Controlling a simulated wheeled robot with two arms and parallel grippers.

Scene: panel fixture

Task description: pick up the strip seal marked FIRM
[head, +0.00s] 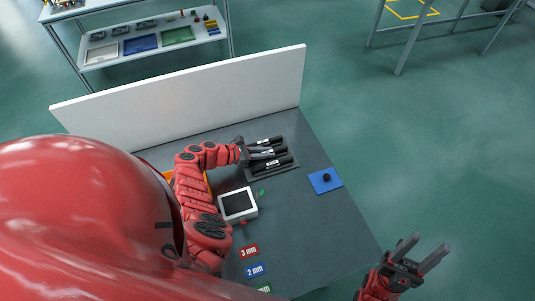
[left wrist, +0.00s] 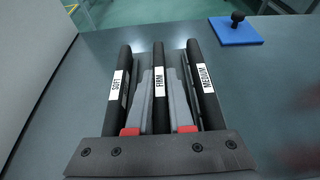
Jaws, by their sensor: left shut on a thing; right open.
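Three black strip seals lie side by side in a dark grey holder (head: 274,174). In the left wrist view the strip marked FIRM (left wrist: 159,58) is in the middle. The SOFT strip (left wrist: 118,88) is left of it and the MEDIUM strip (left wrist: 204,78) is right of it. My left gripper (left wrist: 159,92) has a grey finger on each side of the FIRM strip and is shut on it. The strip is still in line with its neighbours; I cannot tell whether it is raised. In the head view my left gripper (head: 243,149) is at the holder's left end. My right gripper (head: 420,252) is open and empty, off the table's right side.
A white panel (head: 200,95) stands along the table's back. A blue plate with a black knob (head: 326,179) lies right of the holder. A white box with a dark top (head: 238,204) and coloured labels (head: 250,251) are nearer. The table's right front is clear.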

